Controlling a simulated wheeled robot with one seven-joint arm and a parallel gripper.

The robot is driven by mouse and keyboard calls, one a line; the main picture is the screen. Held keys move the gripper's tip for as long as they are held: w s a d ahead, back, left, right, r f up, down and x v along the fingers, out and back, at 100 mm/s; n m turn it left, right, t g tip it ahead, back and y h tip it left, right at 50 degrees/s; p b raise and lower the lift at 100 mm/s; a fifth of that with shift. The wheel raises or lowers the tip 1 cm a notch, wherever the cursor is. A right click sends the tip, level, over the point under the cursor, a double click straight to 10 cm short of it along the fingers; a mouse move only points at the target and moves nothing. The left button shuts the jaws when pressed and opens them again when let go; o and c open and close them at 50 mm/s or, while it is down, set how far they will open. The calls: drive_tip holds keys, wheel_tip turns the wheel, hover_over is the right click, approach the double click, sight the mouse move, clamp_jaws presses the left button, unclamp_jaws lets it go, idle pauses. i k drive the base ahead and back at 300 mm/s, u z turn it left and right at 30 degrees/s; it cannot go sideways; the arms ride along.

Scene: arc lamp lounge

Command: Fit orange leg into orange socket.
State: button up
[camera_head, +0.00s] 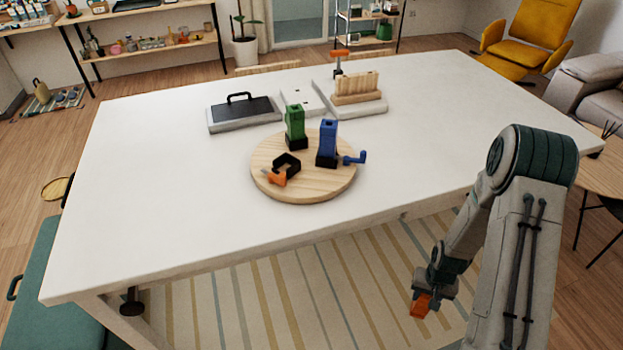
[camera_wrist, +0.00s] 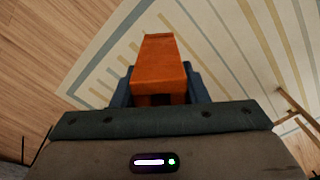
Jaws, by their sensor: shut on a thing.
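My gripper (camera_head: 432,283) is shut on the orange leg (camera_head: 421,305), low at the right, off the table's front edge and over the rug. In the wrist view the leg (camera_wrist: 161,72) is a blocky orange piece sticking out from between the dark fingers. The orange socket (camera_head: 287,164) appears to be the black, open-shaped holder with an orange part at the front left of a round wooden board (camera_head: 310,191). It looks empty. My gripper is well right of the board and nearer the camera.
A green post (camera_head: 295,122) and a blue post (camera_head: 328,138) stand in black bases on the board; a blue lever juts right. Behind are a dark-topped tray (camera_head: 243,112) and a wooden rack (camera_head: 357,88). The white table (camera_head: 170,190) is clear at left, front and right.

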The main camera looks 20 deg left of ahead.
sight(312, 178)
drive_tip(key=u, duration=1.25)
